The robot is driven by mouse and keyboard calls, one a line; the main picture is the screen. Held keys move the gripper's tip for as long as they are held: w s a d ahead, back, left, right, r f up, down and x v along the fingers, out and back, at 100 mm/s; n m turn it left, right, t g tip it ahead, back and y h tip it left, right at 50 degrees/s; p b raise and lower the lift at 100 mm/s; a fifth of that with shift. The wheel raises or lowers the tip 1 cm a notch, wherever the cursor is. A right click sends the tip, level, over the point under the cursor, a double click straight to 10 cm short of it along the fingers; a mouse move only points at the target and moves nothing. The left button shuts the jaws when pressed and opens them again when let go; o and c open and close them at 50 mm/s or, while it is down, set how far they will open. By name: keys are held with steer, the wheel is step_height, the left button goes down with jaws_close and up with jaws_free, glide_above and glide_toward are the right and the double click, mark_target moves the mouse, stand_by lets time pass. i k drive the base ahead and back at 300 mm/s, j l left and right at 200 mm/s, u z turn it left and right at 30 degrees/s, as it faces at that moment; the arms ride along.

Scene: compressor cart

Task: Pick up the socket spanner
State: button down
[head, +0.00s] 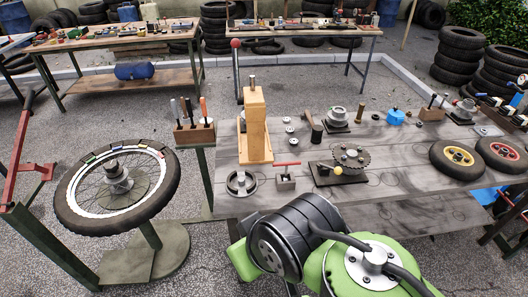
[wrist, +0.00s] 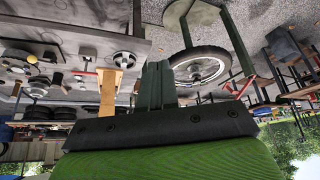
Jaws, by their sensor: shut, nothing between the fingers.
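I cannot pick out the socket spanner for certain in either view. A wooden rack (head: 195,136) with several upright handled tools stands at the left end of the grey bench (head: 400,187). A tall wooden block (head: 254,130) with a metal pin on top stands near it and also shows in the wrist view (wrist: 109,92). My gripper (wrist: 156,68) shows in the wrist view with its dark fingers together and empty. They appear in front of the block and the wheel, not visibly touching either. In the head view my arm fills the bottom middle and the fingers do not show.
A spoked wheel (head: 72,203) lies on a stand left of the bench. A small red-handled fixture (head: 286,180), a toothed disc (head: 351,155) and two small wheels (head: 453,159) (head: 500,155) sit on the bench. Another workbench (head: 115,40) and stacked tyres (head: 459,54) stand behind.

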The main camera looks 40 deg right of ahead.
mark_target(286, 164)
steer(key=i+l+u, duration=0.4)
steer(key=l, duration=0.25)
steer(key=l+u, duration=0.2)
steer(key=l, duration=0.15)
steer(key=i, duration=0.05)
